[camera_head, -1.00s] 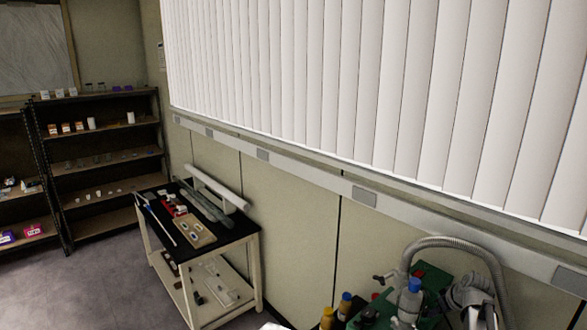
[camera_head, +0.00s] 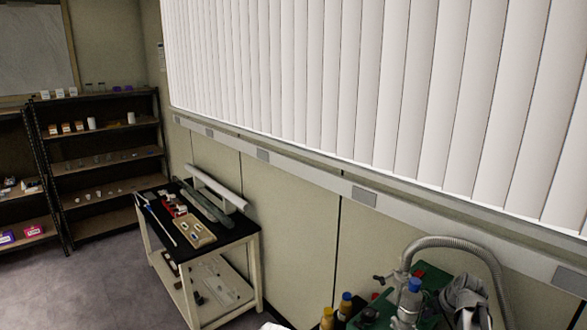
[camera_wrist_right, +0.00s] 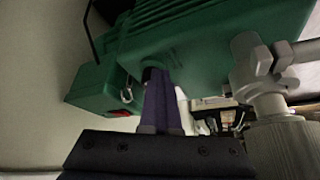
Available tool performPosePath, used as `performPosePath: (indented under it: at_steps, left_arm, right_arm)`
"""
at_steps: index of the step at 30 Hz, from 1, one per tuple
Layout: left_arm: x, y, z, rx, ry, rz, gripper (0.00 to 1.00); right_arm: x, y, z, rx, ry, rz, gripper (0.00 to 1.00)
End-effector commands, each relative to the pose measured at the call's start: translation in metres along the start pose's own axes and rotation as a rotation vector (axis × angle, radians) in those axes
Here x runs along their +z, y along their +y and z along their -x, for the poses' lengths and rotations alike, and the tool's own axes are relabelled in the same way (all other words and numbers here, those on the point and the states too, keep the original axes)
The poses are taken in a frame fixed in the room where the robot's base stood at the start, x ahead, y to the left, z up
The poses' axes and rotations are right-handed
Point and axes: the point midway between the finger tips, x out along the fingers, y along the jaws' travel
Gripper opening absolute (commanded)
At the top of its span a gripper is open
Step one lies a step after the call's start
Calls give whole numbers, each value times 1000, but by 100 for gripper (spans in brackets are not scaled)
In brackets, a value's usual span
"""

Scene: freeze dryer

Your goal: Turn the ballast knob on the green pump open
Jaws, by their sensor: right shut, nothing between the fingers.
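In the right wrist view the pump's green body (camera_wrist_right: 205,45) fills the upper part. There the right gripper (camera_wrist_right: 156,78) is shut and empty, its dark purple fingers pointing at the pump's underside as pictured. A small dark round part lies at the fingertips; I cannot tell whether it is the ballast knob or whether they touch. My left gripper is not in view.
A grey corrugated hose (camera_head: 470,243) arches over the pump. A grey fitting (camera_wrist_right: 262,75) is right of the fingers. A black-topped cart (camera_head: 226,238) stands at the left.

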Motion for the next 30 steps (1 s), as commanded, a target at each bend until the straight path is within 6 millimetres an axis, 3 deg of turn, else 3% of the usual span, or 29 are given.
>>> performPosePath:
  at_steps: [22,30]
  left_arm:
    - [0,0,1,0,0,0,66]
    - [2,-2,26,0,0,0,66]
  right_arm:
    - [5,-2,5,1,4,-1,0]
    - [-7,-2,27,1,2,-1,0]
